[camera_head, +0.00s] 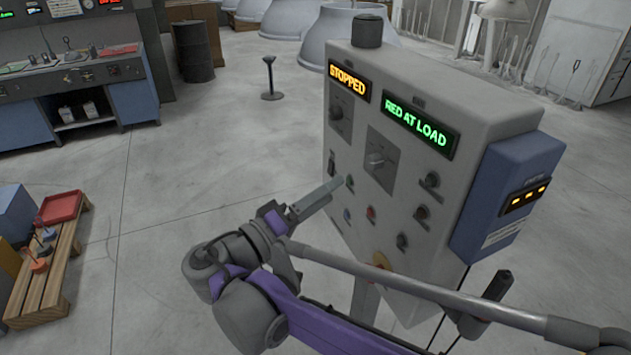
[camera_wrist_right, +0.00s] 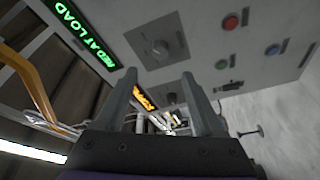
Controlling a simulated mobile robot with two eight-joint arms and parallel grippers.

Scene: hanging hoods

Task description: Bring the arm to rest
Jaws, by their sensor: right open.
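My right arm, grey and purple, reaches in from the lower right in the head view. Its gripper (camera_head: 332,188) is in front of the left edge of a grey control panel (camera_head: 470,95), near a small green button (camera_head: 350,181). I cannot tell whether the fingertips touch the panel. In the right wrist view the two fingers (camera_wrist_right: 158,92) stand apart with nothing held between them. The panel face (camera_wrist_right: 200,30) fills the upper part of that view. My left gripper is not in view.
The panel displays read STOPPED (camera_head: 348,80) and RED AT LOAD (camera_head: 417,124). A grey bar (camera_head: 420,292) crosses before the panel's lower part. A blue box (camera_head: 505,185) is on its right side. A wooden pallet (camera_head: 45,290) stands at left. Open floor (camera_head: 200,150) lies between.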

